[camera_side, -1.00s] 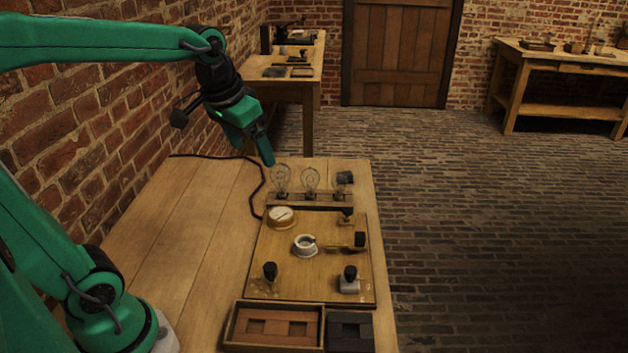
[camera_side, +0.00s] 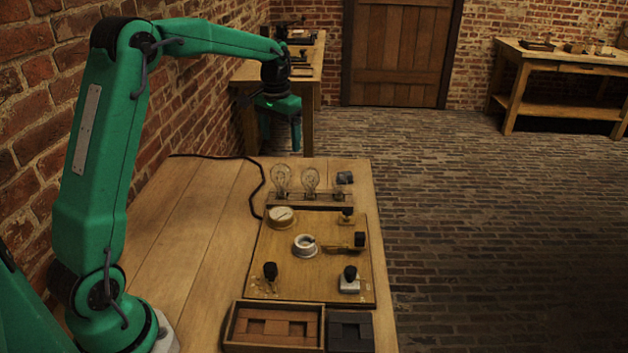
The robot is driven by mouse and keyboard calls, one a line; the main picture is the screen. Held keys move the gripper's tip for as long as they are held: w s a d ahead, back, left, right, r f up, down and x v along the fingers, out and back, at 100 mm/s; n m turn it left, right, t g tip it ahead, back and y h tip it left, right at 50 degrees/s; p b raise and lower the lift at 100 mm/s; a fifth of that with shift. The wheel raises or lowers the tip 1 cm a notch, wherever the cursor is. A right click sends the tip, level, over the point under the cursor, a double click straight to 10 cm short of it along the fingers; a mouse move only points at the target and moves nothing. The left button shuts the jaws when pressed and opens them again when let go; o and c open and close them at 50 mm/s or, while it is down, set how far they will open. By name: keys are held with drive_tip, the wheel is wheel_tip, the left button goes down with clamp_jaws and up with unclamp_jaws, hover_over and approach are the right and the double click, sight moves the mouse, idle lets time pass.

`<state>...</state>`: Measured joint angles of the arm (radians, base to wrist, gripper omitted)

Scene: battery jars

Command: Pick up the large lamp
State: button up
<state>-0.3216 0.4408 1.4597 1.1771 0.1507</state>
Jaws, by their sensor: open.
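Several glass lamps stand upright in a row in a wooden rack at the far end of the table. The large lamp (camera_side: 281,180) is the leftmost. A middle-sized lamp (camera_side: 310,181) stands to its right, and a small one (camera_side: 343,186) stands at the right end. The rack (camera_side: 308,199) holds their bases, which are partly hidden. My gripper (camera_side: 282,139) is open and empty, pointing down above and behind the large lamp in the picture, apart from it. Its far finger is hard to make out against the dark background.
A tray of reddish blocks (camera_side: 245,328) and a dark box (camera_side: 350,332) sit at the front. A black cord (camera_side: 262,178) runs left of the lamps.

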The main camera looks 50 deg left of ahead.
hover_over(281, 169)
drive_tip(key=w+a, duration=0.2)
drive_tip(key=shift+g, duration=0.4)
drive_tip(key=f, duration=0.4)
drive_tip(key=shift+s+d+f, duration=0.15)
drive_tip(key=shift+s+f, duration=0.05)
drive_tip(key=shift+s, duration=0.05)
drive_tip(key=shift+s+d+f, duration=0.1)
drive_tip(key=shift+d+f, duration=0.05)
drive_tip(key=shift+f, duration=1.8)
drive_tip(key=shift+s+d+f, duration=0.1)
drive_tip(key=shift+f, duration=1.85)
drive_tip(key=c, duration=1.2)
